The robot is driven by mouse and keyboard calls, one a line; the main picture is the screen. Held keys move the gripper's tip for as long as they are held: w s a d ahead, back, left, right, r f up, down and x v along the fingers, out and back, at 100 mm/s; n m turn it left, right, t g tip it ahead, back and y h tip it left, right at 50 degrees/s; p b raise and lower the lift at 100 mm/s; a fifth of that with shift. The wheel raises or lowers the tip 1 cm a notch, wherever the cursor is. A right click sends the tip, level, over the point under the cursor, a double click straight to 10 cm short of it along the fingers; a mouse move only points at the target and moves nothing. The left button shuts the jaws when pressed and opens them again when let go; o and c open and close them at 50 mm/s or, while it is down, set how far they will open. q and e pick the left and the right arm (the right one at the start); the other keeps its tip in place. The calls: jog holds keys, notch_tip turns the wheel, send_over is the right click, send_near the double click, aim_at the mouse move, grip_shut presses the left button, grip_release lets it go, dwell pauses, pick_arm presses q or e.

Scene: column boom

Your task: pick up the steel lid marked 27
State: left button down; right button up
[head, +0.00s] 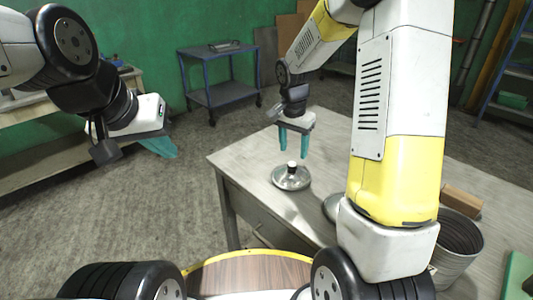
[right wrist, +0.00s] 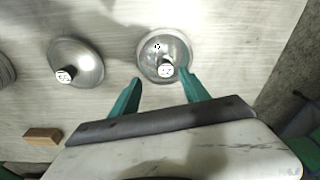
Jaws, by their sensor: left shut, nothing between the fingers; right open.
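Two round steel lids with knobs lie on the table (head: 250,165). One lid (head: 288,183) sits just below my right gripper (head: 294,156) in the head view; in the right wrist view this lid (right wrist: 150,65) is just beyond the fingertips. The other lid (head: 330,206) is mostly hidden by my right arm in the head view, but shows whole to the left in the right wrist view (right wrist: 88,62). My right gripper (right wrist: 161,77) is open and empty. My left gripper (head: 162,147) is shut and empty, away from the table.
A grey metal bucket (head: 458,262) and a wooden block (head: 461,200) stand at the table's right side; the block (right wrist: 43,136) also shows in the right wrist view. A green object (head: 518,276) is at the right edge. A blue cart (head: 222,95) stands behind on the floor.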

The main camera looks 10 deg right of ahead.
aim_at(292, 164)
jog(key=shift+w+a+f, duration=0.2)
jog(key=shift+w+f, duration=0.25)
jog(key=shift+w+a+f, duration=0.2)
jog(key=shift+w+f, duration=0.2)
jog(key=shift+f, duration=0.05)
jog(key=f, duration=0.2)
jog(key=d+f, duration=0.1)
jog(key=f, duration=0.4)
jog(key=shift+w+d, duration=0.15)
jog(key=shift+w, duration=0.2)
grip_shut()
